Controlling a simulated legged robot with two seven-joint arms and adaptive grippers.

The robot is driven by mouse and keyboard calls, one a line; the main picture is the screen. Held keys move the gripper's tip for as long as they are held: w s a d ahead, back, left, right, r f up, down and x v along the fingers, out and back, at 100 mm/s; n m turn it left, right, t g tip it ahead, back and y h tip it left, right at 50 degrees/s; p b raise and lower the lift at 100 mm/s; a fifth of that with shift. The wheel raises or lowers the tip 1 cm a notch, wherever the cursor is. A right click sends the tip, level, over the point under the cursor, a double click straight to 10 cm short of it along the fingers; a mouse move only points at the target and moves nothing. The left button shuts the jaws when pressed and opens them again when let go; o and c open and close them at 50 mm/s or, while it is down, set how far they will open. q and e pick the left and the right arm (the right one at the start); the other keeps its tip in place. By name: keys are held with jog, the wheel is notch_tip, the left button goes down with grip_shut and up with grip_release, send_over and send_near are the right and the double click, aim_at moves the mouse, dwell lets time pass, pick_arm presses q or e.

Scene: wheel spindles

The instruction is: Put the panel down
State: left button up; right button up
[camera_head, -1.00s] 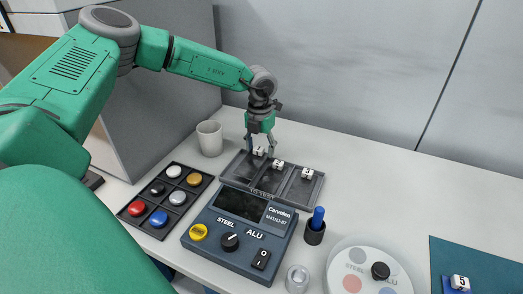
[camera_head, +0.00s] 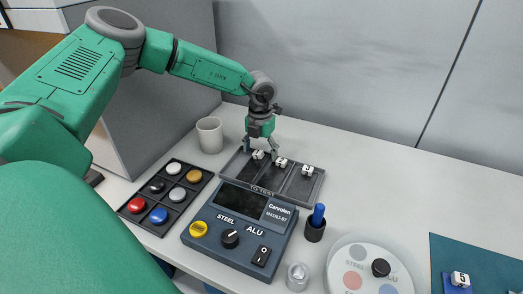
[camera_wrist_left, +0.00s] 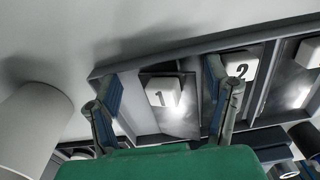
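No separate loose panel can be made out. A dark tray marked "TO TEST" (camera_head: 271,190) lies behind the tester (camera_head: 240,228), with a white numbered block in each of its three compartments. My left gripper (camera_head: 260,148) reaches down over the tray's left compartment. Its fingers are spread on either side of the block marked 1 (camera_wrist_left: 162,92), with gaps visible in the left wrist view. The right finger is close to the block marked 2 (camera_wrist_left: 241,66); contact cannot be told. The third block (camera_head: 308,170) sits in the right compartment. My right gripper is out of view.
A white cup (camera_head: 210,135) stands left of the tray. A button tray (camera_head: 165,197) lies at front left. A blue-topped item in a dark holder (camera_head: 315,224) and a round white sorter (camera_head: 354,284) are right of the tester. The back right table is clear.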

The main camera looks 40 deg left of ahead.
pick_arm(q)
jog(key=shift+w+d+r, duration=0.15)
jog(key=shift+d+r, duration=0.05)
jog(key=shift+r, duration=0.05)
notch_tip(320, 180, up, 13)
dwell(0.7)
jog(key=shift+a, duration=0.1)
dwell(0.4)
